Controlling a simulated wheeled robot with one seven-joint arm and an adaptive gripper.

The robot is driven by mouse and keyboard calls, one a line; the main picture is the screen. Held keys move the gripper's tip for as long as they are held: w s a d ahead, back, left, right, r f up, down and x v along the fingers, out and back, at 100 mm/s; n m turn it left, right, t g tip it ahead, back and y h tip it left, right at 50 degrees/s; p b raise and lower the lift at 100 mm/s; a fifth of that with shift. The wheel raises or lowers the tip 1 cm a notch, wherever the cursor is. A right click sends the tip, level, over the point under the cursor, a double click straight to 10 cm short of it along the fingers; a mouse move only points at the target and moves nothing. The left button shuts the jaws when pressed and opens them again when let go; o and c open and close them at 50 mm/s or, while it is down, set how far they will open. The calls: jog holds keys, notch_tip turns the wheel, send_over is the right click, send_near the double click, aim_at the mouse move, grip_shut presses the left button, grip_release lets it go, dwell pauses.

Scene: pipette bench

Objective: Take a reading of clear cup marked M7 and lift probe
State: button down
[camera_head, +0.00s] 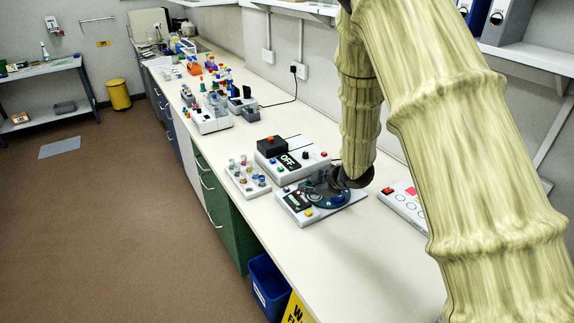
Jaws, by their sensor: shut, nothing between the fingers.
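Several small clear cups (247,172) with coloured contents stand in a white rack on the bench. Their markings are too small to read, so I cannot tell which is M7. My gripper (322,192) is dark and shut, with nothing seen in it. It is low over a white instrument (294,203) with a small display and coloured buttons, to the right of the cup rack. The gripper and wrist hide part of this instrument. I cannot make out the probe.
A white box (272,151) with an "OFF" display sits just behind the instrument. A white panel (402,205) with a red button lies to the right, partly behind my arm. Racks and bottles (209,121) crowd the far bench. The near bench (345,262) is clear.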

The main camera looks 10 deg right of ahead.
jog(key=s+d+r+m+h+b, duration=0.1)
jog(key=s+d+r+m+b, duration=0.2)
jog(key=s+m+b, duration=0.3)
jog(key=shift+s+d+r+m+t+h+b, duration=0.25)
jog(key=shift+s+r+m+h+b, duration=0.2)
jog(key=shift+m+b, duration=1.9)
jog(key=shift+w+a, duration=0.1)
jog(key=p, duration=0.3)
send_over(310, 213)
notch_tip(310, 213, down, 7)
notch_tip(310, 213, down, 2)
jog(key=shift+f+p, duration=0.25)
jog(key=shift+p, duration=0.1)
jog(key=shift+f, duration=0.8)
